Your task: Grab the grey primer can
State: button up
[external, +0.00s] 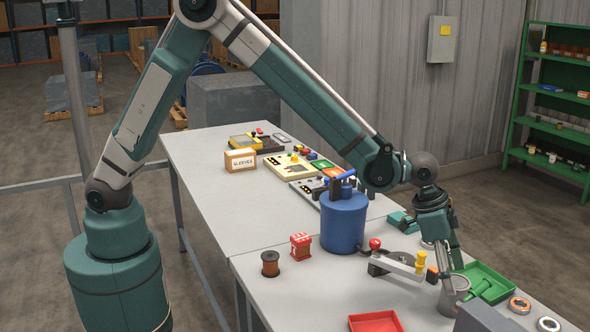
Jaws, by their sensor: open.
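A small grey can (453,299), which looks like the primer can, stands upright on the near part of the bench at the lower right. My gripper (451,278) points down right at the can, with its fingers at the can's upper part. The jaws are open. In this view I cannot tell whether the fingers touch the can or how far they straddle it. Part of the can's top is hidden by the gripper.
A green tray (495,272) lies just right of the can, and a grey block (482,316) is close in front. A red-knobbed lever fixture (395,263) and a blue canister (343,226) stand to the left. A red tray (375,322) lies at the front edge.

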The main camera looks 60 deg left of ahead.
jog(key=shift+d+f, duration=0.1)
jog(key=shift+f, duration=0.2)
jog(key=shift+w+f, duration=0.1)
jog(key=shift+f, duration=0.05)
jog(key=shift+x, duration=2.5)
jog(key=shift+c, duration=0.2)
jog(key=c, duration=1.1)
jog(key=shift+c, duration=0.2)
jog(key=shift+r, duration=5)
